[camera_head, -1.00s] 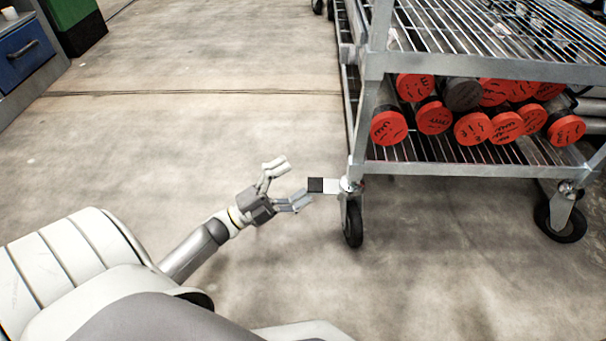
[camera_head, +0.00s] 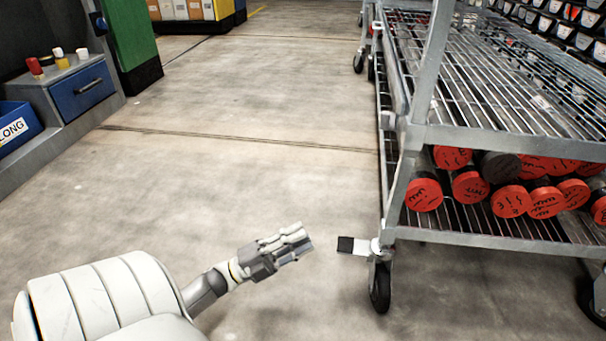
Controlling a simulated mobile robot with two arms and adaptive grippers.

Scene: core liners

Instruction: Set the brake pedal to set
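The brake pedal (camera_head: 353,245) is a flat tab, black at its outer end and pale toward the caster. It sticks out to the left from the top of the caster wheel (camera_head: 380,288) at the near left corner of the metal cart. It looks about level. My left gripper (camera_head: 304,241) is to the left of the pedal, with a small gap seen between them. Its fingers are close together and nothing shows between them. My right gripper is not in view.
The wire-shelf cart (camera_head: 500,138) fills the right side, with several red-capped core liners (camera_head: 510,201) on its lower shelf. A grey cabinet (camera_head: 75,85) with a blue drawer and a green bin (camera_head: 130,40) stand at the upper left. The concrete floor between is clear.

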